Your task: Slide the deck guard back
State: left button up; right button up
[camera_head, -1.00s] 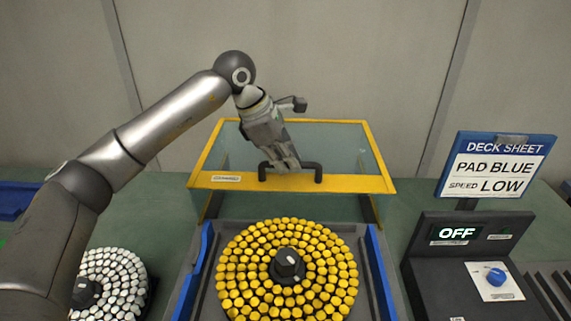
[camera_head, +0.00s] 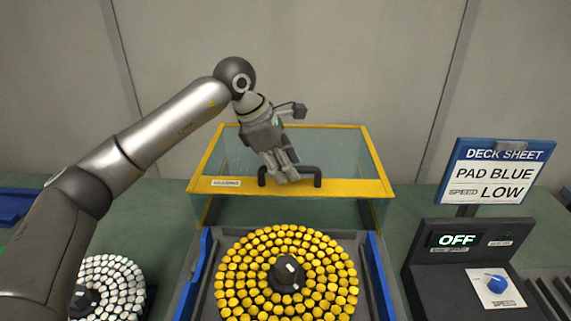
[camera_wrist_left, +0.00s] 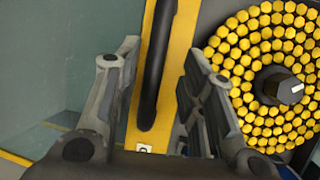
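The deck guard is a clear box with a yellow frame (camera_head: 345,188), standing behind the yellow-studded disc. A black bar handle (camera_head: 318,180) sits on its front yellow bar; it also shows in the left wrist view (camera_wrist_left: 158,60). My left gripper (camera_head: 281,179) is at the handle. In the left wrist view its two fingers (camera_wrist_left: 155,70) are spread, one on each side of the handle, with gaps showing. The fingers hide part of the handle in the head view. My right gripper is out of view.
The yellow disc (camera_head: 250,262) with a black hub lies between blue rails in front of the guard. A white-studded disc (camera_head: 115,280) is at left. At right are a control box (camera_head: 425,265) reading OFF and a deck sheet (camera_head: 500,172) reading PAD BLUE, SPEED LOW.

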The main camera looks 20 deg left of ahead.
pick_arm(q)
jog(key=v, duration=1.2)
